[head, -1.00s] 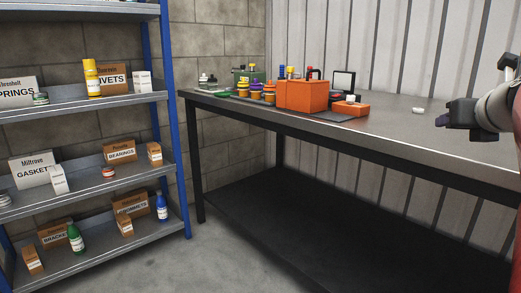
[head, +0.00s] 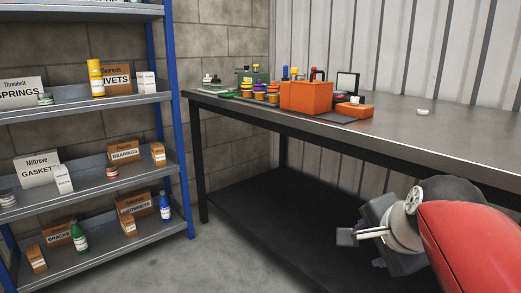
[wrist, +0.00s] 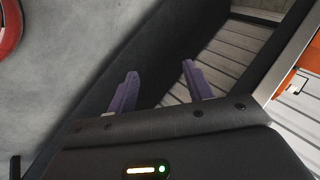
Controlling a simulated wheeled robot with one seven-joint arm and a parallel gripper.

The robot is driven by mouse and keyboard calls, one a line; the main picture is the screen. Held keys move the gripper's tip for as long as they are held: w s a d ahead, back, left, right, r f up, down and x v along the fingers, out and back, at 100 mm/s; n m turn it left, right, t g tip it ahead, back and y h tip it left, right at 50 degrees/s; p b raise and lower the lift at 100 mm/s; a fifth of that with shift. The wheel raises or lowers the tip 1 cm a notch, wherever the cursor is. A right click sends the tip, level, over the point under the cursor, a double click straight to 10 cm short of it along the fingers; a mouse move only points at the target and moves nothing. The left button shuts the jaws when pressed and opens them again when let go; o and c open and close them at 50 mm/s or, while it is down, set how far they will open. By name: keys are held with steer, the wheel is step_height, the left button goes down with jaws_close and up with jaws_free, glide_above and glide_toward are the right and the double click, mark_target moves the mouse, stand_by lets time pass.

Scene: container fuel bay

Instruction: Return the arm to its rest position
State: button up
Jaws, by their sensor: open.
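My gripper (head: 362,246) is at the lower right of the head view, in front of the workbench and lower than its top. In the wrist view its two purple fingers (wrist: 158,88) stand apart with nothing between them. The gripper is open and empty. My red and grey arm reaches in from the right edge and hides part of the bench's lower shelf.
The workbench (head: 430,140) bears an orange box (head: 305,97), several small containers and a white disc-shaped item (head: 423,112). A blue-posted shelf rack (head: 90,104) with boxes and bottles stands at left. Bare floor (head: 235,250) lies between rack and bench.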

steer(key=s+a+f+n+g, duration=0.2)
steer(key=s+a+f+n, duration=0.2)
steer(key=s+f+n, duration=0.6)
steer(key=f+n, duration=0.1)
steer(key=n, duration=0.3)
steer(key=shift+s+a+f+g, duration=0.15)
steer(key=shift+s+a+g, duration=0.05)
steer(key=shift+s+g, duration=0.1)
